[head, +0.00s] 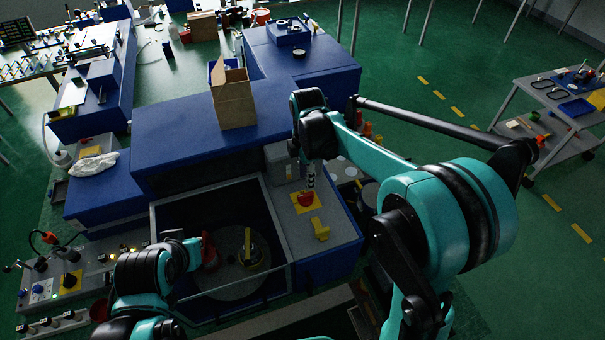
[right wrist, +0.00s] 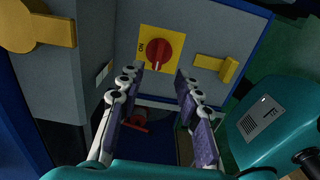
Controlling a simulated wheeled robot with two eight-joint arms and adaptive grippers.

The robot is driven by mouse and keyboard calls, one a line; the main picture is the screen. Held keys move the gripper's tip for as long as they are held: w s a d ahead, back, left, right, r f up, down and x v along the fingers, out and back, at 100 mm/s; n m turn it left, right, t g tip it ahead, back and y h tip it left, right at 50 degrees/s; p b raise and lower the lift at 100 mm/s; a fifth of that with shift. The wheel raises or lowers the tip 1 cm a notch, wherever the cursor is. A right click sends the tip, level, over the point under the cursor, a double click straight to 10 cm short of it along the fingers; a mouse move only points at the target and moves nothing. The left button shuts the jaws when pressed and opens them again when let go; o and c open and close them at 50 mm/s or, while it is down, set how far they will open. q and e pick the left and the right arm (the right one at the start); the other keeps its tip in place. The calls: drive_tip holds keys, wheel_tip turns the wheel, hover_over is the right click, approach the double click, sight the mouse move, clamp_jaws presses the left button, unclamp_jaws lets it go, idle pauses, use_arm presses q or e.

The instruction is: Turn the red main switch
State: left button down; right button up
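The red main switch (head: 305,199) is a round red knob on a yellow plate (head: 316,205), on the grey panel right of the open bay. In the right wrist view the knob (right wrist: 158,52) shows a raised grip bar standing roughly upright, with "ON" lettering at the plate's left. My right gripper (head: 310,178) is just above the knob in the head view. In the right wrist view its purple-padded fingers (right wrist: 159,82) are apart, with nothing between them. The knob lies just beyond the fingertips, in line with their gap. My left arm is at lower left; its fingers do not show.
A yellow handle (head: 320,229) sits on the panel beside the switch, also in the wrist view (right wrist: 229,69). The open bay (head: 180,225) lies left of the panel, with a control box (head: 70,283) further left. A cardboard box (head: 233,97) stands on the blue housing.

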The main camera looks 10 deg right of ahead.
sight(306, 195)
drive_tip(key=shift+w+f, duration=0.1)
drive_tip(key=shift+w, duration=0.15)
drive_tip(key=shift+f, duration=0.4)
wheel_tip(306, 195, down, 7)
drive_tip(key=shift+s+r+b, duration=0.1)
drive_tip(key=shift+r+b, duration=0.1)
drive_tip(key=shift+b, duration=0.15)
clamp_jaws()
